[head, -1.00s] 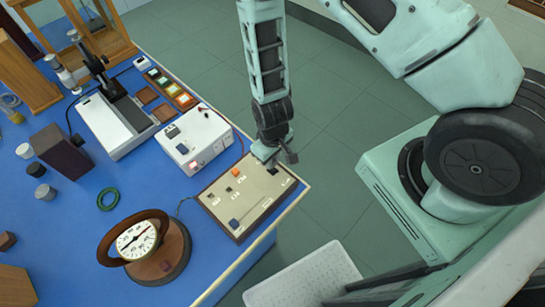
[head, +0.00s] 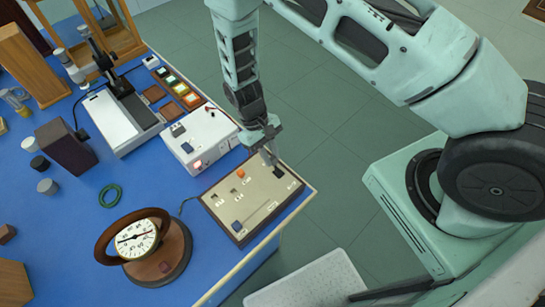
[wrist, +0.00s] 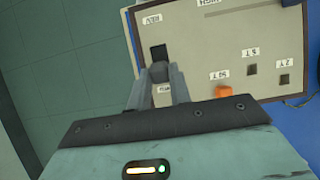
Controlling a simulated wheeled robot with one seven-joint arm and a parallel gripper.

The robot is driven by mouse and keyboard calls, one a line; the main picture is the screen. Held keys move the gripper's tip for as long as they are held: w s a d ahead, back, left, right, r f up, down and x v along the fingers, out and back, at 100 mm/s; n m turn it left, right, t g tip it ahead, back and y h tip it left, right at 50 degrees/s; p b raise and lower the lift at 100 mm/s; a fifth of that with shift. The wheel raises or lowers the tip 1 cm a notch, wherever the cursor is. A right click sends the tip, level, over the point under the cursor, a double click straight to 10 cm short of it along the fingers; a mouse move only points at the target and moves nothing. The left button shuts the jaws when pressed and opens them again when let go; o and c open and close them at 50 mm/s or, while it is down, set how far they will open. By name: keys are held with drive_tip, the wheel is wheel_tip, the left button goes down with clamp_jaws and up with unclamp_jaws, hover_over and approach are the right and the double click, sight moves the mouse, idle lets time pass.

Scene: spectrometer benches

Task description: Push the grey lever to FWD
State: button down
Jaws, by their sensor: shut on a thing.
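The cream control panel (head: 258,203) with a brown edge lies at the right front corner of the blue bench; it also shows in the wrist view (wrist: 205,55). My gripper (head: 271,161) is low over its far right part. In the wrist view my gripper (wrist: 160,74) is shut on the grey lever (wrist: 160,68), of which only a little shows between the fingertips. A dark square slot (wrist: 158,52) is just beyond the tips. One small label stands beyond the slot, and another shows between the fingers; both are hard to read.
An orange knob (wrist: 223,90) and small dark switches sit beside my gripper on the panel. A white box (head: 199,140) stands behind the panel and a round dial meter (head: 140,240) to its left.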

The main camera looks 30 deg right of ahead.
drive_tip(key=shift+w, duration=0.15)
idle(0.3)
drive_tip(key=c, duration=1.3)
unclamp_jaws()
drive_tip(key=b+v, duration=0.5)
drive_tip(key=v, duration=1.2)
drive_tip(key=shift+w+a+b, duration=0.2)
drive_tip(key=shift+w+b, duration=0.05)
drive_tip(key=shift+b, duration=0.1)
drive_tip(key=shift+r, duration=0.1)
